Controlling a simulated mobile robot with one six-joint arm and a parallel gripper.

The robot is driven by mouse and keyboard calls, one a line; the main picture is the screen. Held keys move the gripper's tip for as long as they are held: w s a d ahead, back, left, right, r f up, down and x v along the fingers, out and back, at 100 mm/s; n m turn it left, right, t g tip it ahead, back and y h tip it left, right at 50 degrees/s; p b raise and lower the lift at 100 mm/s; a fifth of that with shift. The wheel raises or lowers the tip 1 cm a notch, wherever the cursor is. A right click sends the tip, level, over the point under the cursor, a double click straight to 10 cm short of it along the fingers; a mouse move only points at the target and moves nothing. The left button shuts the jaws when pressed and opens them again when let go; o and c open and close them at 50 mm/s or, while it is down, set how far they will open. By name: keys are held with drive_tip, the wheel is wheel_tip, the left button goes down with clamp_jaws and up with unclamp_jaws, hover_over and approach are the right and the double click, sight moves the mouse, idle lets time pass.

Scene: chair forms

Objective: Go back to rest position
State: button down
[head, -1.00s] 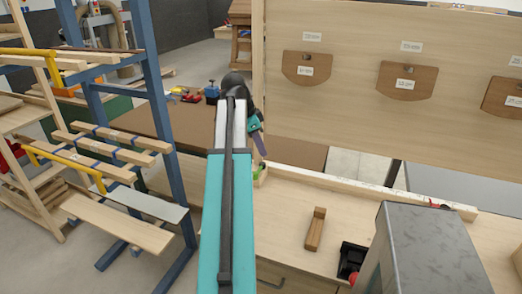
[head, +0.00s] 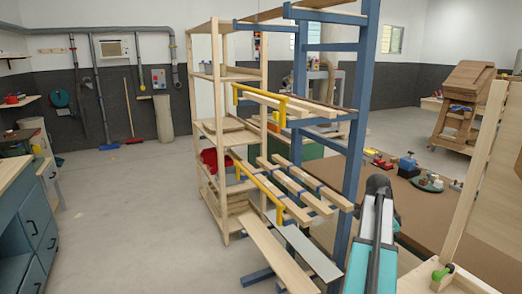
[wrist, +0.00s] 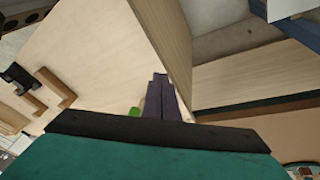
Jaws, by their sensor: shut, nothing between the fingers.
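My gripper (wrist: 161,98) shows in the wrist view as two dark fingers side by side. They are shut together with nothing between them. Its teal and black body fills the bottom of that view. In the head view my teal arm rises at the lower right, and its far end hides the gripper. A small green item (wrist: 135,112) lies just left of the fingers in the wrist view; I cannot tell how far from them it is. A green item (head: 443,271) also shows at the bench edge in the head view.
A blue-framed rack (head: 362,130) with boards and yellow bars stands just left of my arm. A brown table (head: 480,248) with tools lies behind the arm. Blue drawer cabinets (head: 30,225) stand at far left. The grey floor (head: 140,220) between is clear.

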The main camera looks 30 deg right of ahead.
drive_tip(key=w+a+f+n+g, duration=0.1)
drive_tip(key=w+a+f+n, duration=0.2)
drive_tip(key=w+a+f, duration=0.55)
drive_tip(key=w+a+f+n+g, duration=0.1)
drive_tip(key=w+a+f+n, duration=0.3)
drive_tip(key=a+f, duration=0.8)
drive_tip(key=a+f+n, duration=0.4)
drive_tip(key=a+f, duration=0.9)
drive_tip(key=a, duration=0.4)
drive_tip(key=s+a+f+n, duration=0.7)
drive_tip(key=a, duration=0.3)
drive_tip(key=s+a+f+n+y, duration=0.1)
drive_tip(key=s+a+f+n, duration=0.7)
drive_tip(key=a, duration=0.2)
drive_tip(key=shift+s+f, duration=0.15)
drive_tip(key=shift+s, duration=0.1)
